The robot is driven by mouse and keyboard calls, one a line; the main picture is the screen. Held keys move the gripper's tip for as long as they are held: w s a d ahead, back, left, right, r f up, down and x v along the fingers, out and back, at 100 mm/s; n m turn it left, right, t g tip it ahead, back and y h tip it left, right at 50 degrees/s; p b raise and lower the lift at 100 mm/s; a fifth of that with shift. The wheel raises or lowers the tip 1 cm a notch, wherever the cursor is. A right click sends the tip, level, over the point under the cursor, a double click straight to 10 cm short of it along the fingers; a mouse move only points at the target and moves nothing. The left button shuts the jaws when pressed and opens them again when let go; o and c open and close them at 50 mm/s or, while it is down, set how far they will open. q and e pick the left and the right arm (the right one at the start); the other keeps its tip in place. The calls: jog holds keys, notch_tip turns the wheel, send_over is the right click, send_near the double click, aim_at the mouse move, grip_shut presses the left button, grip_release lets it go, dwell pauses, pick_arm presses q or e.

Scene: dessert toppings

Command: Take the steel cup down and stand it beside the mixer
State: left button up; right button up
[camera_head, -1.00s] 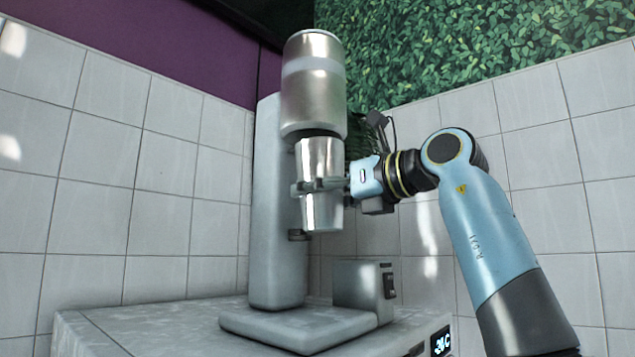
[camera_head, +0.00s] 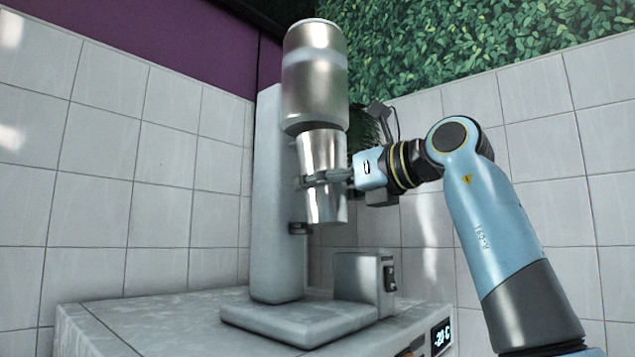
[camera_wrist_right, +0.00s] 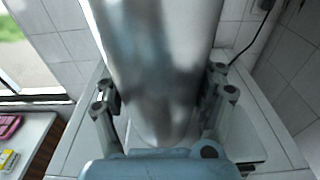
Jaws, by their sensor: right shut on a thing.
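The steel cup (camera_head: 322,205) hangs upright under the mixer's silver motor head (camera_head: 315,75), its top close against the head. My right gripper (camera_head: 322,178) is shut around the cup's middle, coming in from the right. In the right wrist view the cup (camera_wrist_right: 155,70) fills the middle, with the fingers of my gripper (camera_wrist_right: 160,105) on both sides of it. The mixer has a pale upright column (camera_head: 275,200) and a flat base (camera_head: 300,318) well below the cup. I cannot tell whether the cup touches the small bracket on the column. My left gripper is not in view.
The mixer stands on a pale counter (camera_head: 150,312) with a lit temperature display (camera_head: 441,337) on its front. The counter left of the mixer is clear. Tiled walls stand behind.

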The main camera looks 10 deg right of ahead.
aim_at(326, 225)
jog(key=shift+s+f+b, duration=0.1)
jog(key=shift+f+b, duration=0.35)
jog(key=shift+f, duration=0.05)
jog(key=shift+s+d+f+b, duration=0.1)
jog(key=shift+s+f+b, duration=0.15)
jog(key=shift+f+b, duration=0.35)
jog(key=shift+f, duration=0.1)
jog(key=shift+w+f, duration=0.1)
jog(key=shift+w, duration=0.2)
jog(key=shift+s+d+f+t+y+b, duration=0.1)
jog(key=shift+s+f+t+y+b, duration=0.1)
jog(key=shift+f+b, duration=0.85)
jog(key=shift+s+d+f+t+y+b, duration=0.1)
jog(key=shift+s+f+t+b, duration=0.1)
jog(key=shift+f+b, duration=0.8)
jog(key=shift+r, duration=0.25)
